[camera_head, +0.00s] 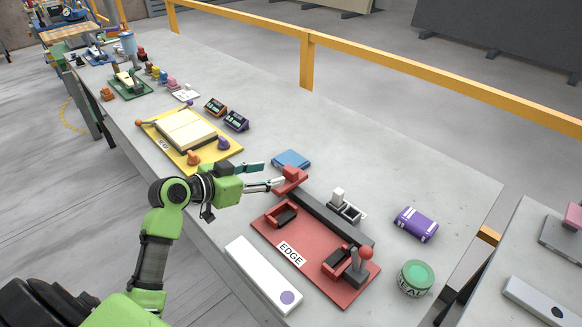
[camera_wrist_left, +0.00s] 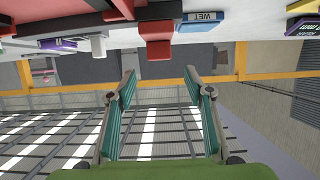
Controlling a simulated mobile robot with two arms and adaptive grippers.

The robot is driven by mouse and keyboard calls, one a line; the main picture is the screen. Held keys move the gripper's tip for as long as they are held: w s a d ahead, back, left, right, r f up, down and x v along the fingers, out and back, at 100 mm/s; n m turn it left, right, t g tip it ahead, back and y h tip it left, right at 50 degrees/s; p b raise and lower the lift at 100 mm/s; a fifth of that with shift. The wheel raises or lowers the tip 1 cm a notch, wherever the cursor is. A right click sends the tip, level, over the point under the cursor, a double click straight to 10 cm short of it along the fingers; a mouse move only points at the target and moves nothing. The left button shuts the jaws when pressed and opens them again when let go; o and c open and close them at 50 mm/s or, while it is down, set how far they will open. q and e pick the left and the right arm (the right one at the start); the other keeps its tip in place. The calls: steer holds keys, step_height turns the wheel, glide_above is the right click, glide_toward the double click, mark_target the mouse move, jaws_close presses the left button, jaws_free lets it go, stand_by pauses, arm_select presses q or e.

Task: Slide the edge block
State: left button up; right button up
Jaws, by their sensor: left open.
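A red block (camera_head: 290,178) sits at the far left end of a dark rail (camera_head: 325,217). The rail runs along the back of a red board (camera_head: 283,265) labelled EDGE. The board carries two red holders, one at the left (camera_head: 281,215) and one at the right (camera_head: 336,262), and a red-topped lever (camera_head: 361,261). My left gripper (camera_head: 266,175) is open, just left of the red block. In the left wrist view the red block (camera_wrist_left: 155,42) shows beyond and between the parted fingertips (camera_wrist_left: 158,82). I cannot tell whether a finger touches it. My right gripper is not in view.
A blue block (camera_head: 291,159) lies behind the red block. A white switch unit (camera_head: 346,206), purple block (camera_head: 416,224) and green-lidded jar (camera_head: 415,277) stand right. A white panel (camera_head: 263,273) lies in front of the board. A yellow board (camera_head: 178,155) lies left.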

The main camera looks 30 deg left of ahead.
mark_target(288, 170)
arm_select(q)
steer(key=p+x, duration=0.1)
steer(key=x, duration=0.6)
steer(key=shift+w+d, duration=0.15)
steer(key=shift+w, duration=0.15)
steer(key=shift+w+d+f, duration=0.15)
steer(key=shift+w+f, duration=0.2)
steer(key=shift+w, duration=0.25)
steer(key=shift+w+d+f, duration=0.15)
steer(key=shift+w, duration=0.15)
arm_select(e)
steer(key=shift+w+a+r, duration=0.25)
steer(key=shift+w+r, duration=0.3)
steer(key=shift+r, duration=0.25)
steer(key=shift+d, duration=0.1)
